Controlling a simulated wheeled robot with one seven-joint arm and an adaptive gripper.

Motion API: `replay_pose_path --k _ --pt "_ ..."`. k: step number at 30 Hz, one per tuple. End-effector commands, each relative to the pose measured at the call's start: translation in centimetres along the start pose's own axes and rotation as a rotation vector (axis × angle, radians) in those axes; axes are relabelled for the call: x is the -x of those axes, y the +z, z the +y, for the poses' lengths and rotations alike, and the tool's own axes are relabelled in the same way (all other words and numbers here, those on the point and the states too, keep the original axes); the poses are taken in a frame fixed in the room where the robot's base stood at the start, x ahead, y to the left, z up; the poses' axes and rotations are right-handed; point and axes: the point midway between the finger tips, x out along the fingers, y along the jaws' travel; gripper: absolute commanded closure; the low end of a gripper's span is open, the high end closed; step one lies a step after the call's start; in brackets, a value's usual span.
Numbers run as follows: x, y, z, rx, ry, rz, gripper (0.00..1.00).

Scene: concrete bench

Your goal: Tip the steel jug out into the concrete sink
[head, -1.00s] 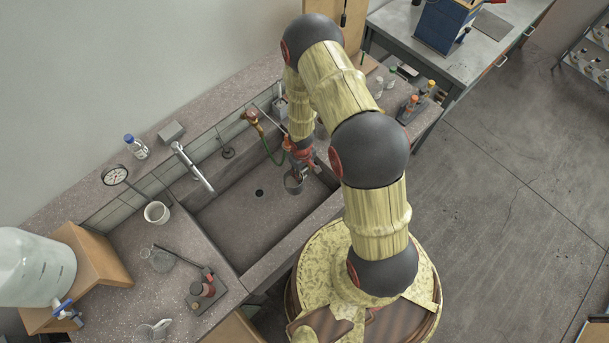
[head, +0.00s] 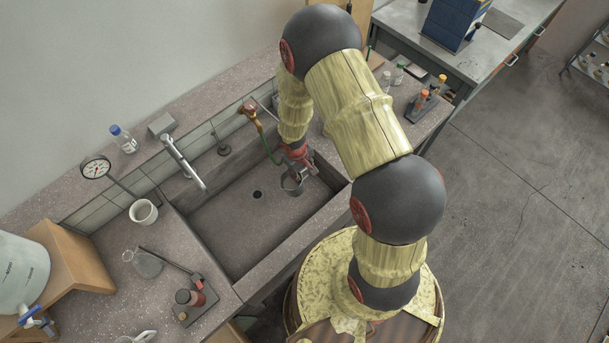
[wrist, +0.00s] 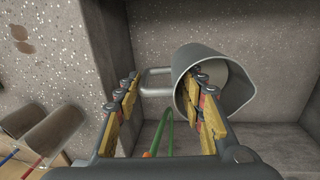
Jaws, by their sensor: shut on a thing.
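The steel jug (head: 292,186) is inside the concrete sink (head: 226,228), toward its right end and above the basin floor. My gripper (head: 298,163) is at the jug's upper side. In the wrist view the grey jug (wrist: 222,72) leans, with its open mouth toward the lower right. Its handle (wrist: 156,80) lies between the two fingers of my gripper (wrist: 165,103), which is shut on the jug. The right finger covers part of the jug's rim. I cannot tell whether any liquid is inside or flowing out.
A steel tap (head: 184,162) and a green hose (head: 268,149) stand along the sink's back edge. The basin around the drain (head: 257,195) is clear.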

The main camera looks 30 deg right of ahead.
Motion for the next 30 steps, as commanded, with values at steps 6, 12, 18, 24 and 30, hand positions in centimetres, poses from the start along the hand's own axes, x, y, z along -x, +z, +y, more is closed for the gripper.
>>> replay_pose_path --k 6,12,18,24,30 --pt "0.0 -0.1 -0.4 0.001 0.041 0.005 1.0" --pt "0.4 -0.1 -1.0 0.004 0.089 0.004 1.0" --pt "0.9 -0.1 -1.6 0.001 0.146 0.006 1.0" --pt "1.6 0.0 -2.6 0.004 0.226 0.005 1.0" --pt "2.0 0.1 -2.3 -0.001 0.228 0.002 1.0"
